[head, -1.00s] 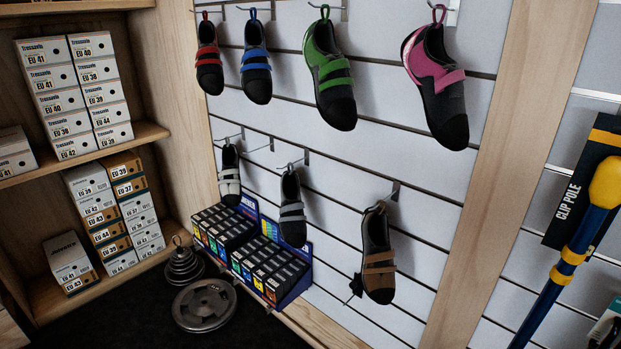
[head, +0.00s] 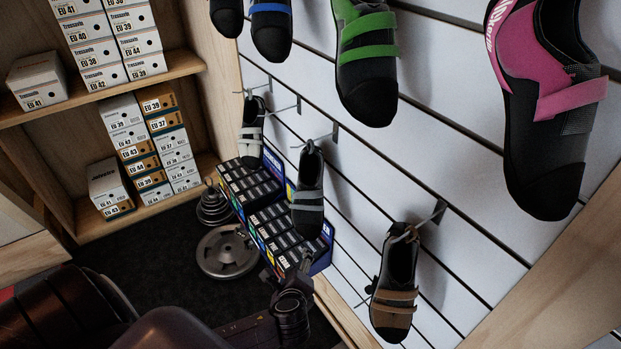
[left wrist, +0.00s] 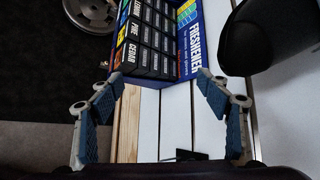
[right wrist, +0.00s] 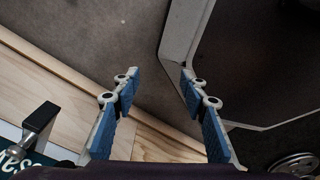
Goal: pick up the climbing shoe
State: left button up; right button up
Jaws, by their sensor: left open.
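Several climbing shoes hang on hooks on a white slatted wall. In the head view the lower row has a white-strapped shoe (head: 251,135), a grey-strapped shoe (head: 308,195) and a brown-strapped shoe (head: 396,290). Above hang a green shoe (head: 366,65) and a pink shoe (head: 545,110). My left gripper (head: 291,276) is below the grey-strapped shoe, apart from it, by the freshener boxes. In the left wrist view its fingers (left wrist: 158,82) are spread and empty; a dark shoe toe (left wrist: 265,35) is at upper right. My right gripper (right wrist: 155,80) is open and empty in its wrist view.
A display of freshener boxes (head: 270,215) stands on the ledge under the shoes, close to my left gripper. Weight plates (head: 226,252) lie on the dark floor. Wooden shelves (head: 150,80) with shoe boxes stand at left. A dark hook (right wrist: 42,118) shows in the right wrist view.

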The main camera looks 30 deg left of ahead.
pick_arm(q)
notch_tip(320, 180, up, 8)
jog(key=w+m+t+y, duration=0.1)
jog(key=w+m+t, duration=0.1)
jog(key=w+m, duration=0.1)
jog(key=m+t, duration=0.5)
jog(key=m, duration=0.4)
send_near(310, 180)
jog(key=shift+w+r+y, duration=0.4)
jog(key=shift+w+r, duration=0.05)
jog(key=shift+w, duration=0.2)
jog(key=shift+w+r+p, duration=0.2)
jog(key=shift+w+p, duration=0.1)
jog(key=x, duration=0.4)
jog(key=f+p+x, duration=0.1)
jog(key=x, duration=0.2)
jog(key=shift+a, duration=0.15)
pick_arm(e)
jog(key=shift+w+r, duration=0.35)
jog(key=shift+r, duration=0.5)
pick_arm(q)
jog(key=shift+c, duration=0.6)
jog(key=c, duration=1.3)
jog(key=shift+c, duration=0.3)
pick_arm(e)
jog(key=shift+a, duration=0.1)
pick_arm(q)
jog(key=shift+r, duration=0.1)
